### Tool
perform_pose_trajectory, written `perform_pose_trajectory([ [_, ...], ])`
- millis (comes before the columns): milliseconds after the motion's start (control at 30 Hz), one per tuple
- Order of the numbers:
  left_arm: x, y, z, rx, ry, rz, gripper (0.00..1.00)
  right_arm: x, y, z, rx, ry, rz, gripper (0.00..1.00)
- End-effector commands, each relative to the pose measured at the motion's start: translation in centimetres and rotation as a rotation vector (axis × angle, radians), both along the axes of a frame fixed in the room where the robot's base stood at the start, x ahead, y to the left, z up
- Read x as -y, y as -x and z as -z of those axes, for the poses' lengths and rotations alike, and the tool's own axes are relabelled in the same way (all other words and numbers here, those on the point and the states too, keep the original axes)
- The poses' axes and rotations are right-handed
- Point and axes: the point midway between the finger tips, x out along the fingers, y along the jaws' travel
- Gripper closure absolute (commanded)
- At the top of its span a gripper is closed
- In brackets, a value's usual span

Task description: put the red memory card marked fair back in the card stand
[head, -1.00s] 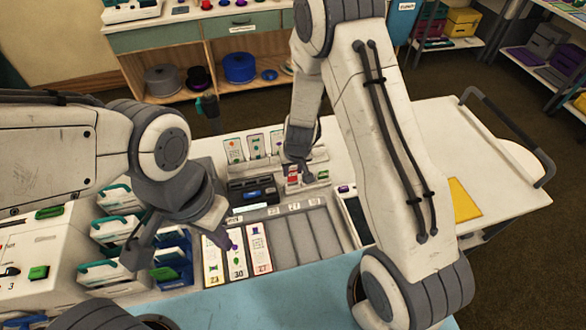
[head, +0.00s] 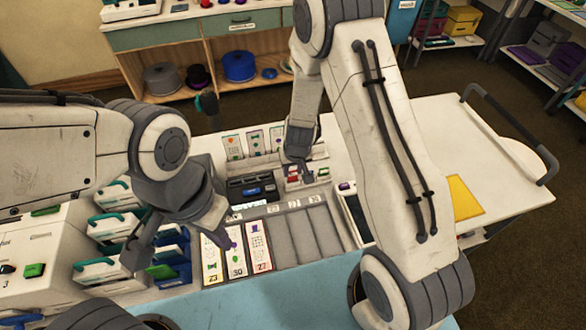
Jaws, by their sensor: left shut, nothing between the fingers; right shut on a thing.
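My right gripper (head: 297,172) reaches down over the small rack at the back of the cart. It is shut on a small red item, apparently the red memory card (head: 293,179), partly hidden by the fingers. The word on it is too small to read. The light rack around it, apparently the card stand (head: 318,166), holds small coloured pieces. I cannot tell whether the card is seated in a slot or just above it. My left gripper (head: 225,240) is shut and empty, over the numbered white cards (head: 237,262) at the front.
A grey tray (head: 305,232) with empty slots lies right of the numbered cards. Picture cards (head: 256,142) stand behind the rack. Drawers with teal handles (head: 105,268) are at the left.

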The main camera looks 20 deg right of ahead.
Motion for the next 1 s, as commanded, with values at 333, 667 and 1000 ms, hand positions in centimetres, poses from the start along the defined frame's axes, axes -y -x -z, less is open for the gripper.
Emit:
perform_pose_trajectory([
  [333, 0.0, 0.0, 1.2, 0.000, 0.000, 0.001, 1.00, 0.0, 0.0, 1.3, 0.000, 0.001, 0.000, 0.82],
  [667, 0.0, 0.0, 1.4, 0.000, 0.000, 0.001, 1.00, 0.0, 0.0, 1.5, 0.000, 0.001, 0.000, 0.82],
  [1000, 0.0, 0.0, 1.4, 0.000, 0.000, 0.001, 1.00, 0.0, 0.0, 1.5, 0.000, 0.001, 0.000, 0.27],
])
